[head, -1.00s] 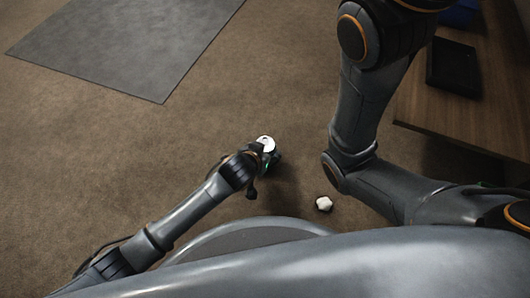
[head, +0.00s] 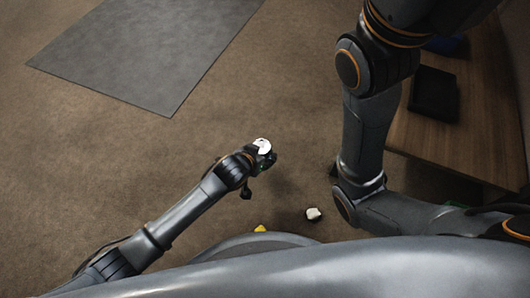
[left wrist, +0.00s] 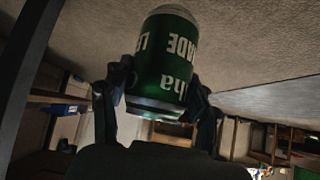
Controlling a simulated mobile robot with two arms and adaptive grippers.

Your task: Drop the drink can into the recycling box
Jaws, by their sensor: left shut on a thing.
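The drink can is green with white lettering in the left wrist view (left wrist: 165,62), and its pale top shows in the head view (head: 262,145). My left gripper (head: 264,161) is shut on the can and holds it out over the carpet. In the left wrist view the fingers (left wrist: 155,100) sit on either side of the can near one end. My right arm shows in the head view, but its gripper does not. I cannot make out a recycling box for certain; a blue thing (head: 445,44) shows partly behind my right arm.
A wooden table (head: 480,130) stands at the right with a dark flat object (head: 434,93) on it. A white crumpled item (head: 313,214) and a small yellow thing (head: 260,229) lie near my base. A grey mat (head: 150,55) lies upper left. Carpet between is clear.

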